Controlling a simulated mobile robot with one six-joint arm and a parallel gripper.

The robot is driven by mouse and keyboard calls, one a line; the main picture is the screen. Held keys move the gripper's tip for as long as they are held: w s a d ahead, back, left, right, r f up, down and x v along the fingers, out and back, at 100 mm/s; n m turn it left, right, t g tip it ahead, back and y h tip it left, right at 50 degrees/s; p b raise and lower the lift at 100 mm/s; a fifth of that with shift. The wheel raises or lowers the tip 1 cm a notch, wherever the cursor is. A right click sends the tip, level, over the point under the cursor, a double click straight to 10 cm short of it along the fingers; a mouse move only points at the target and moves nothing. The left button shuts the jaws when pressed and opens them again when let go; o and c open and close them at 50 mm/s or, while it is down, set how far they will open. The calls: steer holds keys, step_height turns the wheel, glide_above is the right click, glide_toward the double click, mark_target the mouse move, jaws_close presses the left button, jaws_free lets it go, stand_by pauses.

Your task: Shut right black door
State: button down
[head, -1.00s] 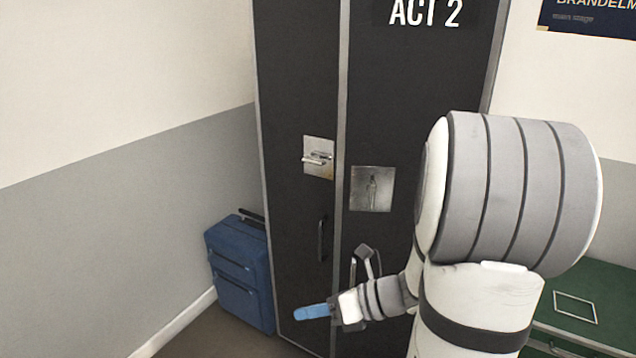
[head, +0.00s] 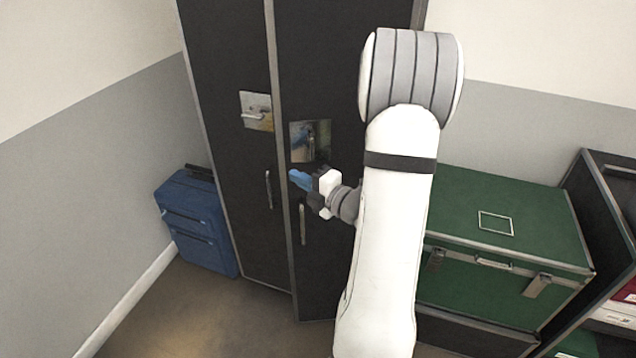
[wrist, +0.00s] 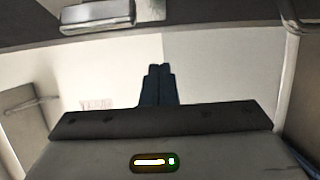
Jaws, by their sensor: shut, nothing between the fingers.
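The right black door (head: 345,65) of the tall wardrobe carries a small shiny plate (head: 310,141) and an upright handle (head: 302,224). Its lower left corner sticks out lower than the left black door (head: 225,60), so it looks slightly ajar. My gripper (head: 293,175), with blue fingers, is shut and empty. It is in front of the right door's left edge, just below the plate and above the handle. Whether it touches the door I cannot tell. In the wrist view the shut fingers (wrist: 158,85) look dark against a pale background. My arm hides the door's right part.
A blue suitcase (head: 195,222) stands left of the wardrobe. A green trunk (head: 500,260) and a dark shelf unit (head: 610,215) are at right. The floor before the suitcase is clear.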

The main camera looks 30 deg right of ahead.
mark_target(282, 159)
steer(key=shift+w+d+p, duration=0.15)
steer(key=shift+w+d, duration=0.05)
steer(key=shift+w, duration=0.7)
steer(key=shift+w+d+p, duration=0.1)
steer(key=shift+w+d, duration=0.1)
steer(key=shift+w, duration=0.7)
steer(key=shift+w+d+p, duration=0.15)
steer(key=shift+w+d, duration=0.05)
steer(key=shift+w, duration=0.7)
